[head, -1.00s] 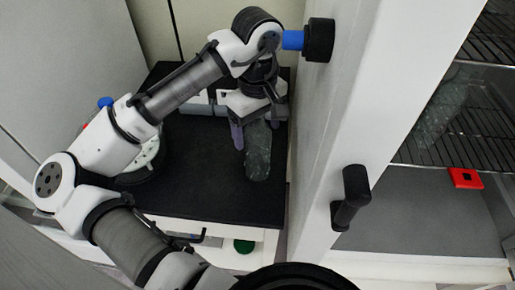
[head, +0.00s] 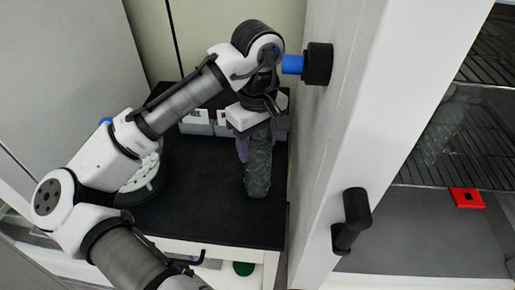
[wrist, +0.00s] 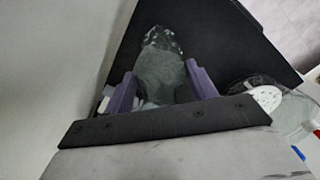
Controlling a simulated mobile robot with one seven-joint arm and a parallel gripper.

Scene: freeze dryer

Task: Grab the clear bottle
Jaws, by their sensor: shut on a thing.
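The clear bottle (head: 257,172) looks grey-green and speckled, and stands on or just above the black worktop; I cannot tell whether its base touches. My gripper (head: 255,150) reaches down around its upper part with purple fingers. In the wrist view the bottle (wrist: 162,62) lies between the two purple fingers of my gripper (wrist: 161,88), which are shut on it. The gripper's body hides the bottle's near end there.
The black worktop (head: 205,215) has free room left of the bottle. A round white rack (head: 148,175) stands at its left. White boxes (head: 196,122) stand behind. The white freeze dryer door (head: 350,140) with black handle (head: 352,215) is close on the right.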

